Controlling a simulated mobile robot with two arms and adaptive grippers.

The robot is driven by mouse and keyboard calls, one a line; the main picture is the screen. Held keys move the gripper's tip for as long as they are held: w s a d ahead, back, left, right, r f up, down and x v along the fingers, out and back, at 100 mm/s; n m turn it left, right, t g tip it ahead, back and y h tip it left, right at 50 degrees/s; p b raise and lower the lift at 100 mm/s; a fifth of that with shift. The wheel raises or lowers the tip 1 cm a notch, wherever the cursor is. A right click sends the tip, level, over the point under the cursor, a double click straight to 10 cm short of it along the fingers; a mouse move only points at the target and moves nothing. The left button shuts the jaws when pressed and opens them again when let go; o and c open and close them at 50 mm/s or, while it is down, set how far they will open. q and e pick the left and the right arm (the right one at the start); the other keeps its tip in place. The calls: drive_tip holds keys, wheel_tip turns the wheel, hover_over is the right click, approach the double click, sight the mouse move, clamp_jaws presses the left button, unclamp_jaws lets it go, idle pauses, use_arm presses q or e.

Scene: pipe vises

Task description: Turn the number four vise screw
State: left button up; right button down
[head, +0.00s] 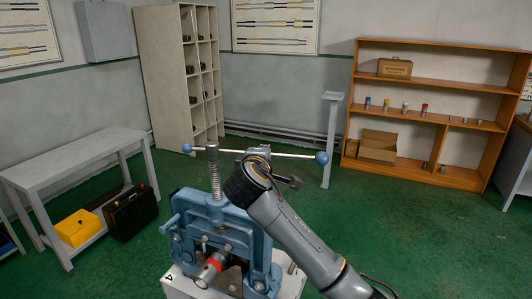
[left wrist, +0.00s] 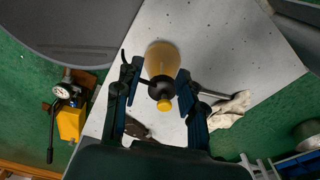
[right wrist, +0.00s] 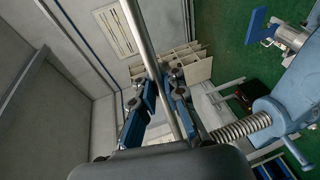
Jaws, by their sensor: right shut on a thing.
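The number four vise (head: 217,238) is blue and stands on a pale base marked 4. Its upright threaded screw (head: 214,178) also shows in the right wrist view (right wrist: 240,128). A steel handle bar (head: 230,151) with blue ball ends crosses the screw top, roughly level. My right gripper (head: 259,153) is shut on the bar, right of the screw; the bar runs between its fingers in the right wrist view (right wrist: 165,95). A pipe with a red band (head: 210,268) is in the vise. My left gripper (left wrist: 158,90) is open, outside the head view.
Below my left gripper, a brownish bottle-like thing with a yellow cap (left wrist: 163,57) is on a pale tabletop (left wrist: 225,45), beside a whitish cloth (left wrist: 230,108). A grey bench (head: 75,160) stands left. Shelves (head: 430,85) stand at the back right.

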drive_tip(key=shift+a+r, duration=0.1)
drive_tip(key=shift+r, duration=0.4)
drive_tip(key=c, duration=1.8)
unclamp_jaws()
drive_tip(key=o, duration=0.4)
drive_tip(key=shift+a, duration=0.1)
drive_tip(key=shift+s+a+f, duration=0.1)
drive_tip(key=shift+s, duration=0.05)
drive_tip(key=shift+s+f, duration=0.1)
drive_tip(key=shift+s, duration=0.1)
drive_tip(key=v, duration=1.1)
drive_tip(key=shift+s, duration=0.3)
drive_tip(key=shift+a, duration=0.1)
